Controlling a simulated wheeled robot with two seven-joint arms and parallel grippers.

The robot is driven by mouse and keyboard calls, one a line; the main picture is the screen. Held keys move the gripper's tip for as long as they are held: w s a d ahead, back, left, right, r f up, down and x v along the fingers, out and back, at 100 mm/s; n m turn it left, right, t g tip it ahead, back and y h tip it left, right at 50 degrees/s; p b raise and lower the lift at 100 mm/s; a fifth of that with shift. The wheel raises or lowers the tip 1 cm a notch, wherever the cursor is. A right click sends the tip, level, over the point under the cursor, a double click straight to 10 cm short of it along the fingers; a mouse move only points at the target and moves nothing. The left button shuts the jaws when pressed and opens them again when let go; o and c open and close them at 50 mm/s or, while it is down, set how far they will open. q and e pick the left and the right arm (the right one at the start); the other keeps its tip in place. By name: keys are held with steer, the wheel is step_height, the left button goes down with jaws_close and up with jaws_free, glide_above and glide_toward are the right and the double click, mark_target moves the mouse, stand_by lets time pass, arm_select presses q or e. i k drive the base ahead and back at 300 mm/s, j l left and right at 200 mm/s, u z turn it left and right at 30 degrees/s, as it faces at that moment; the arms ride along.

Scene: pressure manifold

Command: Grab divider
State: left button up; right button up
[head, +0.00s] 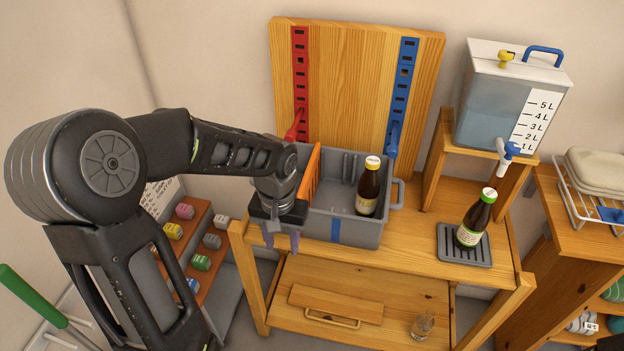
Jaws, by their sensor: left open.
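An orange divider (313,174) stands upright inside the grey crate (350,232), toward its left side. Its lower part is hidden by the crate and my arm. My left gripper (281,241) is open and points down at the front left corner of the crate. It is in front of the divider and a little left of it, apart from it. Nothing shows between its fingers. My right gripper does not show.
A brown bottle (369,187) stands in the crate, right of the divider. A green-capped bottle (477,219) stands on a dark drip tray (455,256). A wooden board (350,85) with red and blue rails rises behind the crate. A water dispenser (510,100) stands at right.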

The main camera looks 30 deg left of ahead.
mark_target(307, 190)
steer(key=i+j, duration=0.2)
steer(key=i, duration=0.2)
steer(key=i+j, duration=0.2)
steer(key=i, duration=0.25)
